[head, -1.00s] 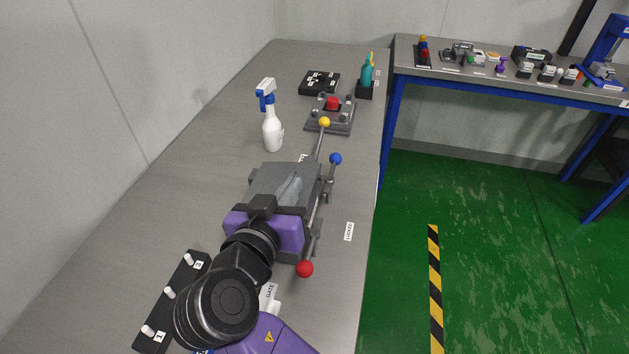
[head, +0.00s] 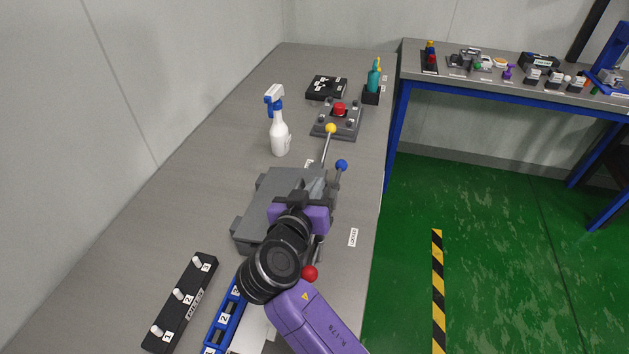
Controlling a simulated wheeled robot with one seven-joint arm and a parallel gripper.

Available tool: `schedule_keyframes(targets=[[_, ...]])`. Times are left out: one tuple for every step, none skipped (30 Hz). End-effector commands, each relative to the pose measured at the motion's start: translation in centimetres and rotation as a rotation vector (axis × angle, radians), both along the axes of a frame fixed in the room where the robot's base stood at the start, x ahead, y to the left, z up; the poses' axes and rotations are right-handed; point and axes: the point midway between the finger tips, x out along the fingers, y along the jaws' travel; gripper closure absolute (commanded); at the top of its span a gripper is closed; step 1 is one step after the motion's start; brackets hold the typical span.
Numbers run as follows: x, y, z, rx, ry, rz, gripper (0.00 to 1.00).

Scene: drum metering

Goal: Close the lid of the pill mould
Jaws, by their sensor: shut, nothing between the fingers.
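The pill mould (head: 265,208) is a grey block on the near bench, with hinge-like lugs along its left side. Its broad grey top looks flat, with no raised lid showing. My gripper and wrist cover its right and front parts, so I cannot tell whether the lid is fully down. My gripper (head: 308,200) is over the mould's right part. It is shut and empty; its fingertips are largely hidden, and contact with the mould cannot be told.
Levers with a yellow knob (head: 330,128), a blue knob (head: 341,165) and a red knob (head: 310,273) stand around the mould's right side. A spray bottle (head: 279,135) stands behind it. A black peg strip (head: 182,303) and blue tray (head: 224,320) lie in front. The bench's left is clear.

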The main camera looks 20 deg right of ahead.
Motion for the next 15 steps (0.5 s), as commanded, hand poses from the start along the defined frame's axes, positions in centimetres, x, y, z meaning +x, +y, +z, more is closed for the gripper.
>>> schedule_keyframes(targets=[[0.0,0.0,0.0,0.0,0.0,0.0,1.0],[0.0,0.0,0.0,0.0,0.0,0.0,1.0],[0.0,0.0,0.0,0.0,0.0,0.0,1.0],[0.0,0.0,0.0,0.0,0.0,0.0,1.0],[0.0,0.0,0.0,0.0,0.0,0.0,1.0],[0.0,0.0,0.0,0.0,0.0,0.0,1.0],[0.0,0.0,0.0,0.0,0.0,0.0,1.0],[0.0,0.0,-0.1,0.002,-0.001,0.0,1.0],[0.0,0.0,-0.2,0.004,-0.003,0.0,1.0],[0.0,0.0,-0.4,0.007,-0.005,0.0,1.0],[-0.1,-0.1,-0.5,0.013,-0.008,0.0,1.0],[-0.1,-0.1,-0.8,0.021,-0.014,0.0,1.0],[-0.1,-0.1,-1.0,0.028,-0.019,0.001,1.0],[-0.1,-0.2,-1.2,0.035,-0.025,0.0,1.0],[-0.2,-0.2,-1.4,0.046,-0.033,0.0,1.0]])
